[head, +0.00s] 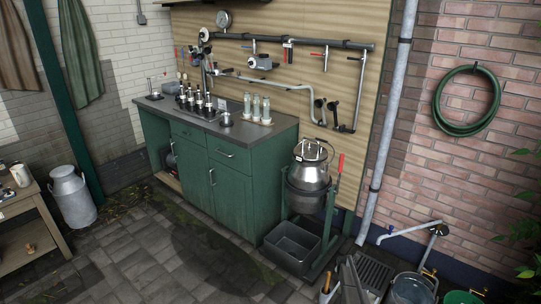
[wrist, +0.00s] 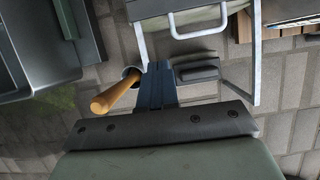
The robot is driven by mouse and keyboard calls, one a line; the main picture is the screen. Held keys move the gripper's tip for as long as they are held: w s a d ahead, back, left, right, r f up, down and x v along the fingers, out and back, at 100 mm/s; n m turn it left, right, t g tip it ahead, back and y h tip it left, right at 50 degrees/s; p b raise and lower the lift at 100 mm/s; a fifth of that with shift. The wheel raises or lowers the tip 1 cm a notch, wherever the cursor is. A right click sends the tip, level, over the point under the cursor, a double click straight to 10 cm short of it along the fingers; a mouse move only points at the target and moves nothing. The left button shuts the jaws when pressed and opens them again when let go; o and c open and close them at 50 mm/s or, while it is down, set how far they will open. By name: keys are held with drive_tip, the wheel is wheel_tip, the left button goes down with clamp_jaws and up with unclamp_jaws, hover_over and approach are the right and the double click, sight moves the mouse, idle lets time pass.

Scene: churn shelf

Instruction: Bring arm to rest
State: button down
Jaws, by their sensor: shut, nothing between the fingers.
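My gripper (wrist: 157,70) shows in the middle of the wrist view as two dark fingers pressed together, with nothing between them. Its wide dark mounting plate (wrist: 165,125) lies across the lower part of that view. A wooden handle (wrist: 115,93) shows just left of the fingers, its far end by a round metal rim; I cannot tell whether anything touches. I cannot clearly make out my gripper in the head view.
A green cabinet (head: 222,190) carries bottles and metal fittings. A steel churn (head: 309,170) hangs in a green stand above a dark tub (head: 291,247). Buckets (head: 411,288) crowd the lower right. A milk can (head: 71,195) stands left. Paving in between is open.

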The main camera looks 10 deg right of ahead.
drive_tip(key=s+a+r+m+g+y, duration=0.1)
drive_tip(key=s+a+r+m+g, duration=0.2)
drive_tip(key=s+a+m, duration=0.6)
drive_tip(key=s+a+r+m+g+y, duration=0.1)
drive_tip(key=s+a+r+m+g, duration=0.2)
drive_tip(key=s, duration=2.9)
drive_tip(key=s+a+r+m+g+y, duration=0.1)
drive_tip(key=s+a+r+m+g, duration=0.3)
drive_tip(key=s+a+m, duration=1)
drive_tip(key=s+a+r, duration=0.3)
drive_tip(key=s+a, duration=0.3)
drive_tip(key=shift+s+m, duration=0.3)
drive_tip(key=shift+s, duration=0.05)
